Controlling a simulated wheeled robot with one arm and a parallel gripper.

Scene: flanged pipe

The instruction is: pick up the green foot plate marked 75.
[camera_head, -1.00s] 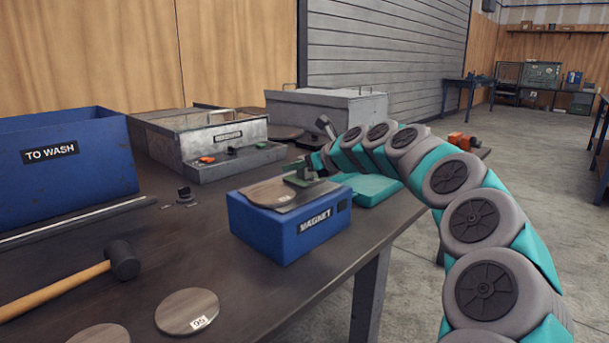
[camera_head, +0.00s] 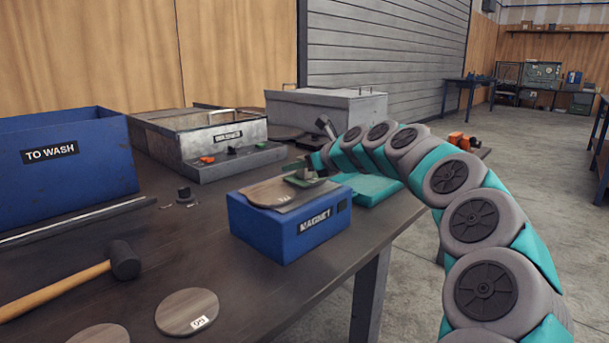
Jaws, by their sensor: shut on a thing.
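My gripper (camera_head: 312,172) is at the back right of the blue block marked MAGNET (camera_head: 280,240), just above its top, and partly hidden by my arm. It is shut on a small green plate (camera_head: 297,181), which sits low over the block's top. I cannot tell whether the plate touches the block. A mark on it is too small to read with certainty. A round grey-brown disc (camera_head: 262,191) lies on the block's top, left of the green plate.
A teal slab (camera_head: 368,190) lies behind the block. A mallet (camera_head: 122,262) and two loose discs, one labelled (camera_head: 187,310), lie at the front left. A blue TO WASH bin (camera_head: 70,180) and grey metal boxes stand behind. The table's right edge is close to the block.

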